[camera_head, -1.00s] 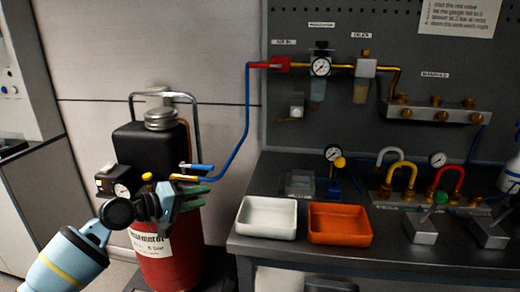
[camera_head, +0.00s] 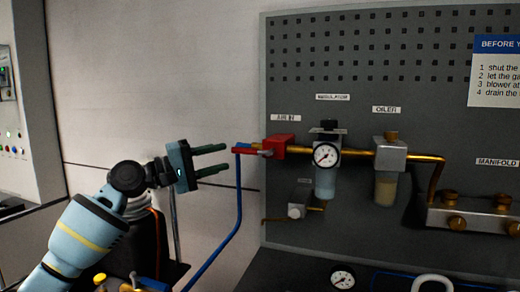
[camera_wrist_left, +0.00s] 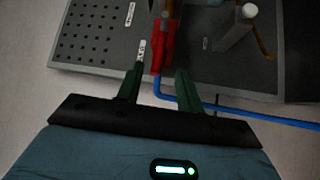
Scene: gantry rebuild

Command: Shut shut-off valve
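The shut-off valve, a red block (camera_head: 275,147) under the AIR IN label, is on the left edge of the grey panel. A red lever extends left from it, roughly in line with the brass pipe. My left gripper (camera_head: 226,159) is open and empty, its dark green fingers pointing right, just left of the lever. In the left wrist view, the red valve (camera_wrist_left: 157,50) appears ahead, between and beyond the two spread fingers (camera_wrist_left: 160,76). I cannot see contact. My right gripper is not in view.
A blue hose (camera_head: 237,200) hangs from the valve's left end, close to the fingers. A gauge (camera_head: 326,154) with regulator and the oiler (camera_head: 388,156) sit to the right. A small fitting (camera_head: 297,210) sits below. The wall left of the panel is clear.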

